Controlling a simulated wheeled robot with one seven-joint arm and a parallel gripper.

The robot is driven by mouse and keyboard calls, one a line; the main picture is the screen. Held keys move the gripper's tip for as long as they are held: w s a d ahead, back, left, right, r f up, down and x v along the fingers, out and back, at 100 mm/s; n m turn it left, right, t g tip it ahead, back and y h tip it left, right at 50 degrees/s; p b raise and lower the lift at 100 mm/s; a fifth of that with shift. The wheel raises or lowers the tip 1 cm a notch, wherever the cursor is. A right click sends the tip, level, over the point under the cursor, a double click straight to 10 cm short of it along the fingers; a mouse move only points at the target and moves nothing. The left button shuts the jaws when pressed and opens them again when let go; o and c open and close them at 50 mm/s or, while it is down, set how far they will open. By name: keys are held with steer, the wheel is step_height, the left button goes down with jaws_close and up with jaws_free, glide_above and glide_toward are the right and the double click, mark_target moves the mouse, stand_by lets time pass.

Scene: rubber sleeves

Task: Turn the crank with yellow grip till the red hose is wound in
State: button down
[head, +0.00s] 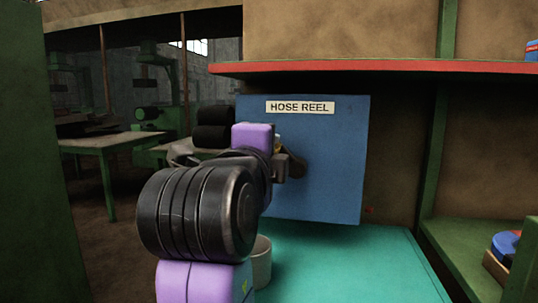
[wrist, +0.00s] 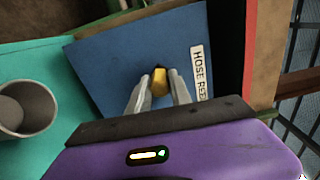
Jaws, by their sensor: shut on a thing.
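The blue hose reel panel (head: 335,165) stands upright on the teal bench, with a white HOSE REEL label (head: 300,107) near its top. The crank's yellow grip (wrist: 160,82) shows in the wrist view in front of the blue face. My gripper (wrist: 158,77) is shut on this grip, one finger on each side. In the head view my arm and gripper hide most of the crank. A small red bit (head: 369,210), perhaps the end of the red hose, shows at the panel's lower right edge. The rest of the hose is not visible.
A grey cup (wrist: 27,108) stands on the teal bench top (head: 345,270), partly behind my arm in the head view. A red-edged shelf (head: 400,67) runs above the panel. Green shelving with a blue item (head: 505,243) is at the right.

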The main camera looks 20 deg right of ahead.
steer(key=c, duration=1.2)
jaws_free()
steer(key=shift+o, duration=0.2)
steer(key=v, duration=0.7)
steer(key=shift+s+a, duration=0.2)
steer(key=shift+s, duration=0.15)
